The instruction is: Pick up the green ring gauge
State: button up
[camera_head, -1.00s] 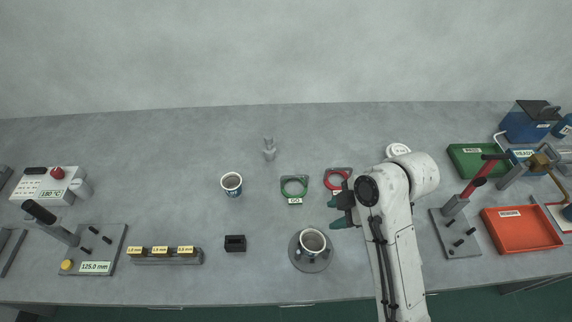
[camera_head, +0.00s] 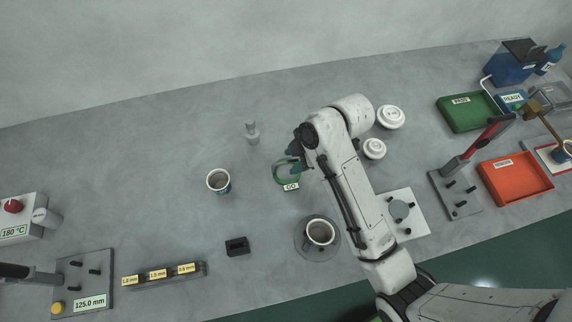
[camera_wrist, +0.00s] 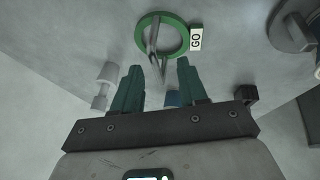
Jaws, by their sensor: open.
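The green ring gauge (camera_head: 277,177) lies on the grey bench with its "GO" tag (camera_head: 291,187) on the near side. My gripper (camera_head: 296,160) is over the ring's upper right part and hides some of it in the head view. In the wrist view the green ring (camera_wrist: 142,36) shows just beyond the fingertips, with its tag to the right. My gripper (camera_wrist: 160,66) is open there, with both green fingers apart and nothing held. A thin grey metal piece (camera_wrist: 155,45) shows across the ring's opening. Whether the fingers touch the ring, I cannot tell.
A grey post-like piece (camera_head: 252,133) stands up-left of the ring, and a cup (camera_head: 219,182) stands to its left. Another cup (camera_head: 320,232) sits on a round base (camera_head: 304,251) nearer me. White round pieces (camera_head: 374,149) lie right of my arm.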

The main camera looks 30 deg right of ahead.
aim_at(289, 161)
jog(key=shift+w+p+x, duration=0.15)
jog(key=shift+p+x, duration=0.05)
jog(key=shift+x, duration=1.15)
jog(key=shift+w+p+x, duration=0.15)
jog(key=shift+p+x, duration=0.05)
jog(key=shift+x, duration=1.15)
jog(key=shift+a+r, duration=0.15)
grip_shut()
